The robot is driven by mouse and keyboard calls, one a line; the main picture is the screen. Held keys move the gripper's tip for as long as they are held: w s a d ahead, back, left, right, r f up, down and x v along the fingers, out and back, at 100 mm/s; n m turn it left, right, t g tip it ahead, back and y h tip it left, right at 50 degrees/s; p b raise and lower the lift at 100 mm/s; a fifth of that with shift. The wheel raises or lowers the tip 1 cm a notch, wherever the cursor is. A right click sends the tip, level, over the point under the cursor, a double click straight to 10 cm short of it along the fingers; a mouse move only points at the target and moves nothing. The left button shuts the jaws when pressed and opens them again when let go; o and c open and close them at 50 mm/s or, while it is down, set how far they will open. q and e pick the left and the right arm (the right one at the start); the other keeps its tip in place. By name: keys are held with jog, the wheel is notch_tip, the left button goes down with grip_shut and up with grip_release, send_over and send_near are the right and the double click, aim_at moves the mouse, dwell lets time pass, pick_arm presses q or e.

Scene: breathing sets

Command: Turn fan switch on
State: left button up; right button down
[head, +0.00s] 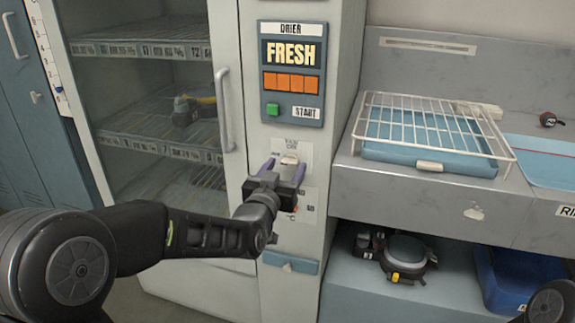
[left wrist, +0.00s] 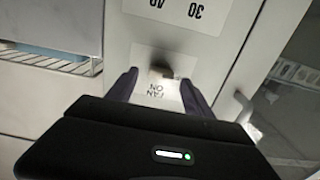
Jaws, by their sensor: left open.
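The fan switch (head: 289,159) is a small pale rocker on a white plate on the front of the drier column. The plate's label reads FAN ON in the left wrist view (left wrist: 157,90), where it is upside down. There the switch (left wrist: 160,70) looks like a dark, blurred nub. My left gripper (head: 284,164) is open in front of the plate, its two purple fingers on either side of the switch. The fingers (left wrist: 160,80) flank the label too in the left wrist view. Whether they touch the plate, I cannot tell. My right gripper is out of view.
A panel reading FRESH (head: 291,53) with a green START button (head: 272,109) is above the switch. A glass-door cabinet with a handle (head: 224,110) stands left. A wire rack (head: 430,122) sits on the right counter. A blue bin (head: 512,282) is below.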

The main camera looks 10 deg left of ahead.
aim_at(290, 162)
pick_arm(q)
jog(key=shift+w, duration=1.05)
jog(key=shift+c, duration=0.2)
grip_shut()
